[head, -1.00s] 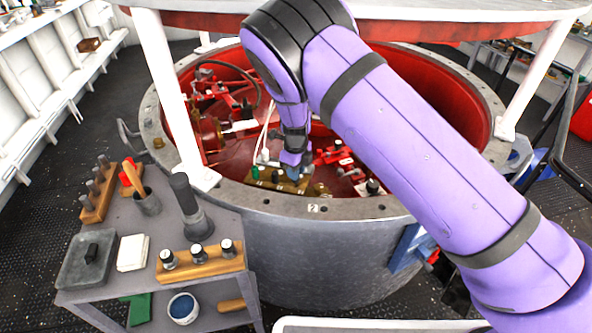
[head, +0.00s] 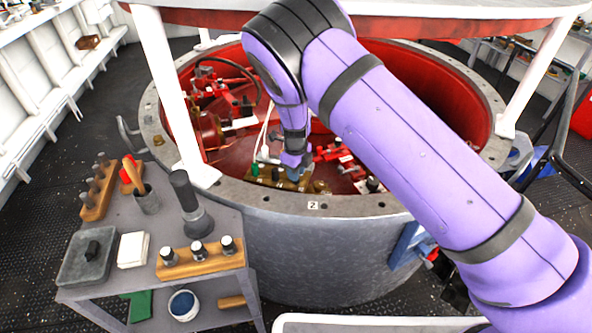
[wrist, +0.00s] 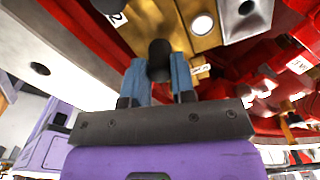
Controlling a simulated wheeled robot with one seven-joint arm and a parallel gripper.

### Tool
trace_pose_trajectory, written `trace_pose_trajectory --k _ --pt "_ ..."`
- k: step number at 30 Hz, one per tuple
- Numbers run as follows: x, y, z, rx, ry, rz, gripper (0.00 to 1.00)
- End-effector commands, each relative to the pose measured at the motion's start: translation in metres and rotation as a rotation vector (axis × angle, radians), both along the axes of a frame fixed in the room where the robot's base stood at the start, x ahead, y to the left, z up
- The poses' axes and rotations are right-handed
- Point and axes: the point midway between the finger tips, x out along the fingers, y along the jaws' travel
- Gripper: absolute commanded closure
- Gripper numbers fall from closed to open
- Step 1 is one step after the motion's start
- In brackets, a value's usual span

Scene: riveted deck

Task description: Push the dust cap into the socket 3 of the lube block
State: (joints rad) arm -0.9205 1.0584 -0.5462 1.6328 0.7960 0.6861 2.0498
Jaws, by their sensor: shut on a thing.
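The brass lube block (head: 266,181) sits inside the round red well near its front rim, with a green cap and darker fittings on top. My gripper (head: 294,173) is over the right part of the block, its blue fingers pointing down. In the wrist view my gripper (wrist: 161,78) is shut on a black, rounded dust cap (wrist: 160,52). The brass block (wrist: 197,42) fills the top of that view just beyond the cap, with a pale round spot on its face. I cannot tell whether the cap touches the block, and the socket behind it is hidden.
The grey well rim (head: 345,207) passes close in front of the block. Red pipework (head: 335,152) lies right of my gripper.

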Motion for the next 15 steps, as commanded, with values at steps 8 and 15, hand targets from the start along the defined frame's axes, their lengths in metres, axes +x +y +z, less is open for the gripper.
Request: trace_pose_trajectory --k 8,15 --pt "0.0000 -0.0002 -0.0049 0.000 0.001 0.000 1.00" --pt "0.0000 -0.0001 -0.0056 0.000 0.000 0.000 1.00"
